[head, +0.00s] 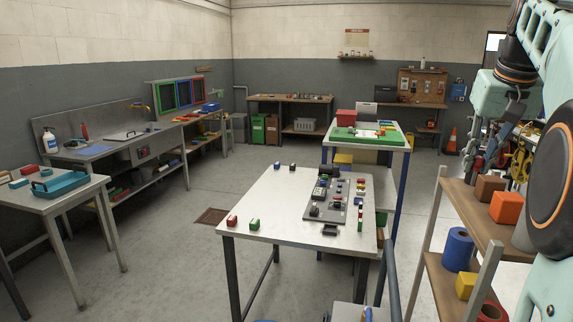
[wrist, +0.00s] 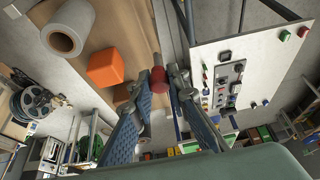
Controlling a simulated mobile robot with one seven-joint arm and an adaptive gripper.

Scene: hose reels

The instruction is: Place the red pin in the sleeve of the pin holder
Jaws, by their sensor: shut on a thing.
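My gripper (wrist: 165,82) is shut on the red pin (wrist: 158,75), whose rounded red end shows between the fingertips in the wrist view. In the head view my arm comes down the right edge, and its end is hard to make out against the clutter above the wooden shelf. A grey board (head: 340,200) with small blocks and fittings lies on the white table (head: 275,205). The board also shows in the wrist view (wrist: 226,85), right of the gripper and apart from it. I cannot tell which fitting is the pin holder, and no sleeve opening can be made out.
The wooden shelf (head: 465,212) at the right holds an orange block (head: 506,207) and a blue roll (head: 458,249). Red and green blocks (head: 254,224) sit at the white table's near left. A teal tray (head: 60,184) is on the left table. Open floor lies between the tables.

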